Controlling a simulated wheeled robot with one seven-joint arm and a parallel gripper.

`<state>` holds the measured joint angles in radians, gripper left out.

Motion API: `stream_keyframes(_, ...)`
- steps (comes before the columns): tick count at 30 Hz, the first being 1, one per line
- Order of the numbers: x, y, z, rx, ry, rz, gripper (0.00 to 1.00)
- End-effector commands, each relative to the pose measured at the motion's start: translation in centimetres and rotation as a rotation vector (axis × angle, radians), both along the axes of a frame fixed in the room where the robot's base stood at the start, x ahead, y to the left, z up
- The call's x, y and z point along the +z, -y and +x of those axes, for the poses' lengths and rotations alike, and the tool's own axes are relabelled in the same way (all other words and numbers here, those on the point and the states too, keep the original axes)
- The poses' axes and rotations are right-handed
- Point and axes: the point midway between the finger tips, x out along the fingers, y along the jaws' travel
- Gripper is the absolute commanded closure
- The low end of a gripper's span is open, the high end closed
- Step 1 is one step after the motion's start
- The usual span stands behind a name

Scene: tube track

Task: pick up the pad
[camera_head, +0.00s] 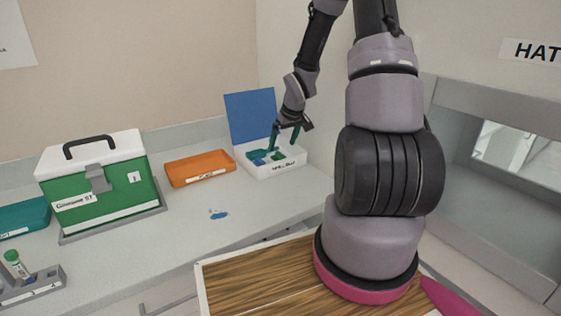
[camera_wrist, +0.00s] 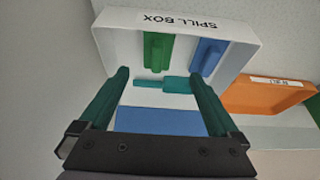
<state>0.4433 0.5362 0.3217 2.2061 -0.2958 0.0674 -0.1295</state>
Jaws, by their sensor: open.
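The white spill box (camera_head: 278,172) stands at the back of the counter with its blue lid (camera_head: 250,115) raised. In the wrist view the spill box (camera_wrist: 115,45) holds a long green piece (camera_wrist: 157,52), a blue piece (camera_wrist: 207,56) and a small teal piece (camera_wrist: 176,84). None is labelled, so I cannot tell which one is the pad. My gripper (camera_head: 284,146) is over the box, pointing down. In the wrist view my gripper (camera_wrist: 163,84) has its teal fingers wide apart, with the teal piece showing between them and nothing held.
An orange tray (camera_head: 200,168) sits left of the box. A green case (camera_head: 100,190) with a white lid is farther left, near a teal tray (camera_head: 22,218) and a tube rack (camera_head: 35,285). A small blue item (camera_head: 219,215) lies on otherwise clear counter.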

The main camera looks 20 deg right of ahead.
Motion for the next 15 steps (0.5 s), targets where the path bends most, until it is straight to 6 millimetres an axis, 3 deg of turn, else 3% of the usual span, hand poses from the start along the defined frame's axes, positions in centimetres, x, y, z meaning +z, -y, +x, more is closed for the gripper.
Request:
stream_keyframes(8,-2.4,-0.1,0.9,0.001,-0.001,-0.001,0.03)
stream_keyframes(15,-5.7,0.0,2.0,0.0,-0.001,0.0,0.03)
